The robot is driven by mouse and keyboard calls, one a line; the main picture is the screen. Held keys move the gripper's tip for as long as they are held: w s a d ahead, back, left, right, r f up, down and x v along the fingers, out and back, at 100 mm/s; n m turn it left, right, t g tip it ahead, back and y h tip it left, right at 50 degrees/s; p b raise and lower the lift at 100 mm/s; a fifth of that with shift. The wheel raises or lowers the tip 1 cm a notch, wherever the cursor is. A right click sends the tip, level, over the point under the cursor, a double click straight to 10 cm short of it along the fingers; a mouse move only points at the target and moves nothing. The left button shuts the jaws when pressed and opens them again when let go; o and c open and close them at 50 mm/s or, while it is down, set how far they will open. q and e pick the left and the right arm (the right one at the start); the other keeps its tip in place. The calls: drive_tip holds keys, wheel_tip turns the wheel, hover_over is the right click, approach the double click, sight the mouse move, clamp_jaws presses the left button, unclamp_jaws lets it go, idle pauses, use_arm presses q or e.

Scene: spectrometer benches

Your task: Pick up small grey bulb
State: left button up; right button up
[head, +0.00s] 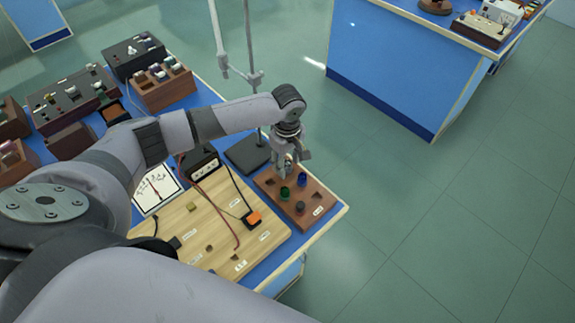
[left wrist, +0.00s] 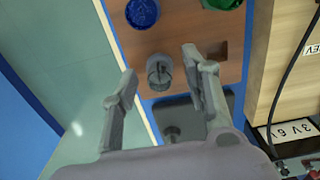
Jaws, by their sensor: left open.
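The small grey bulb (left wrist: 159,72) stands in a brown wooden rack (head: 326,199). In the left wrist view it is a round, greyish glassy piece below the blue bulb (left wrist: 142,12). My left gripper (left wrist: 160,62) is open, pointing down over the rack, with one finger on each side of the grey bulb and visible gaps to it. In the head view the left gripper (head: 291,162) is over the rack's far end and largely hides the grey bulb. My right gripper is not in view.
The rack also holds a green bulb (head: 285,193), a blue bulb (head: 302,180) and a dark one (head: 300,207). A stand base (head: 247,155) is close behind the gripper. A wooden circuit board (head: 205,225) with wires is to the left. Floor lies right.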

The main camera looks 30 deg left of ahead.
use_arm(q)
drive_tip(key=shift+c, duration=0.2)
clamp_jaws()
idle(0.3)
drive_tip(key=shift+r, duration=0.1)
